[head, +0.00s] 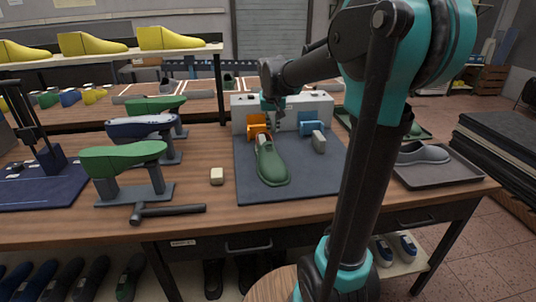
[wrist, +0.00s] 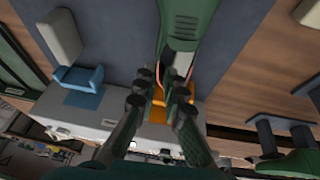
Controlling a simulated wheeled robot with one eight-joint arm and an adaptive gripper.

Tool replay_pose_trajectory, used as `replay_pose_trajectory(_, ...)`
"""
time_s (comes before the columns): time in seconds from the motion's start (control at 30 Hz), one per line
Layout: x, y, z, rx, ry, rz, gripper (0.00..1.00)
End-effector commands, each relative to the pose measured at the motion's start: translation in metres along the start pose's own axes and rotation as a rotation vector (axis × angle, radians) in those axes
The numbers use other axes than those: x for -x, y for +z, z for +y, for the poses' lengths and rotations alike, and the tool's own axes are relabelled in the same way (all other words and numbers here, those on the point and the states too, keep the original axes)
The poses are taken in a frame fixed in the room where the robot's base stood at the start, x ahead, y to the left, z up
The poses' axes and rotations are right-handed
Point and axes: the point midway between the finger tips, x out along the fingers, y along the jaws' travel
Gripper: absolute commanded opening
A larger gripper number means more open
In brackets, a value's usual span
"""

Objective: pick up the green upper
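The green upper (head: 271,166) is a green shoe shape lying on a dark mat, toe toward the front of the table. Its heel end is by an orange clamp (head: 257,124) on a grey fixture. My gripper (head: 273,103) is above and behind the heel end, near the fixture. In the wrist view my gripper (wrist: 161,84) shows two fingers apart with a gap between them, and nothing is held. Exact clearance to the heel is unclear.
A grey-white block (head: 319,141) and blue clamp (head: 312,122) stand right of the upper. A tray with a grey shoe (head: 422,153) is right. The mat's front is clear.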

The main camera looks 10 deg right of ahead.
Motion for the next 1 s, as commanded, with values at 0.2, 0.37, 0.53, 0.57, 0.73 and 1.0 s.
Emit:
replay_pose_trajectory(0.2,-0.037,0.0,0.0,-0.001,0.0,0.0,0.1)
replay_pose_trajectory(0.37,-0.048,0.0,0.0,-0.001,0.0,0.0,0.1)
replay_pose_trajectory(0.53,-0.063,0.002,0.001,-0.001,0.0,0.0,0.1)
replay_pose_trajectory(0.57,-0.068,0.003,0.001,-0.001,0.0,0.0,0.1)
replay_pose_trajectory(0.73,-0.091,0.004,0.002,-0.001,0.0,0.0,0.1)
replay_pose_trajectory(1.0,-0.101,0.005,0.002,0.0,0.0,0.0,0.1)
